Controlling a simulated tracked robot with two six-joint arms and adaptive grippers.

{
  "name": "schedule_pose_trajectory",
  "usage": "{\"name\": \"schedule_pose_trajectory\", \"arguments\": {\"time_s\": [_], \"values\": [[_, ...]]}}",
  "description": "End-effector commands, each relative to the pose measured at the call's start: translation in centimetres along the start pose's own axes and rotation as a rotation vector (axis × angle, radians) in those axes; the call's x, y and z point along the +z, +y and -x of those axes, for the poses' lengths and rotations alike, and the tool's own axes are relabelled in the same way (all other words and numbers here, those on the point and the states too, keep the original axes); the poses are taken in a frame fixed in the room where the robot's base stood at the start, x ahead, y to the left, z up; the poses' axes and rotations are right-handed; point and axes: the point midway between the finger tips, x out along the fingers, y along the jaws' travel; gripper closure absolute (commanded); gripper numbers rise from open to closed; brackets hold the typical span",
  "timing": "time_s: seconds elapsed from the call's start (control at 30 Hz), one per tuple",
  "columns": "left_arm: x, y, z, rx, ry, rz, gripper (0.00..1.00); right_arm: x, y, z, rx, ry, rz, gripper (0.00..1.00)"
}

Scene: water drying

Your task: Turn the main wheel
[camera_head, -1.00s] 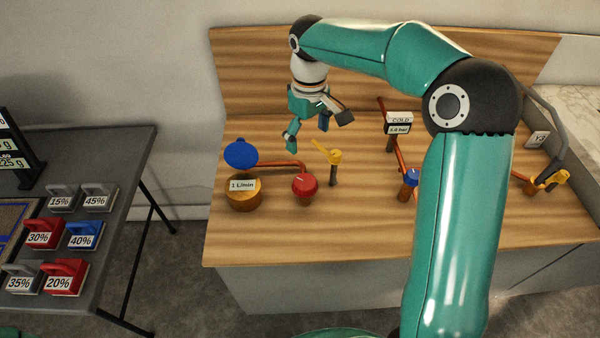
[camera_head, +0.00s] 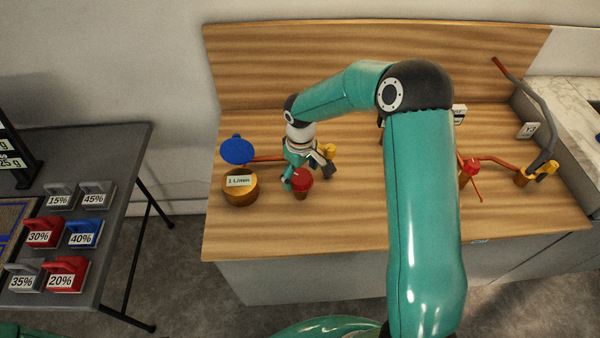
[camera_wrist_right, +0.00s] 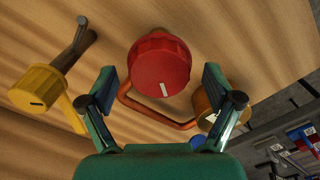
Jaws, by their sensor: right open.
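A round red wheel (camera_head: 302,179) with a white mark stands on the wooden bench; in the right wrist view the same red wheel (camera_wrist_right: 160,68) lies ahead of the jaws. No label shows which wheel is the main one. My right gripper (camera_head: 309,176) is open and right at the red wheel. In the wrist view its two fingers (camera_wrist_right: 160,80) are spread to either side of the wheel, with gaps showing. One finger partly covers the wheel in the head view. A yellow valve (camera_head: 328,151) stands just behind the gripper, partly hidden. My left gripper is not in view.
A brass gauge marked 1 L/min (camera_head: 240,190) and a blue disc (camera_head: 237,150) stand left of the gripper. Another red wheel (camera_head: 470,167) and yellow valve (camera_head: 523,177) are at right. My arm hides the bench middle. A table (camera_head: 118,170) with labelled blocks is at left.

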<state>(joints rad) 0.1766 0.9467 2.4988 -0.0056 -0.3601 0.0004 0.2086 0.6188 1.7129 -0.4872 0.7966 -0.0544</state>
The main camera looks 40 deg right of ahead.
Motion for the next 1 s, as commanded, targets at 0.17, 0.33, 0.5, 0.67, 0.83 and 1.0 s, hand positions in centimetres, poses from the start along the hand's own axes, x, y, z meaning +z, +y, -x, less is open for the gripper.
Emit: {"name": "schedule_pose_trajectory", "arguments": {"time_s": [0.17,0.33,0.5,0.67,0.83,1.0], "values": [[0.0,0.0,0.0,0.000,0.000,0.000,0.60,0.0,0.0,-0.2,0.000,0.000,0.000,0.10],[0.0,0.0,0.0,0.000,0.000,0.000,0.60,0.0,0.0,-0.1,0.000,0.000,0.000,0.22],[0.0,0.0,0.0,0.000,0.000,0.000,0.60,0.0,0.0,-0.1,0.000,0.000,0.000,0.50],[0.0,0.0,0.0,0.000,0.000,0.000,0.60,0.0,-0.2,-0.1,0.000,0.001,0.000,0.70],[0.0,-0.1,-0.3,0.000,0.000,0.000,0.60,-0.1,-0.1,-0.2,0.000,0.002,-0.013,0.70],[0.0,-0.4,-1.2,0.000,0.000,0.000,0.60,-0.1,0.0,-0.3,0.001,0.005,-0.063,0.70]]}}
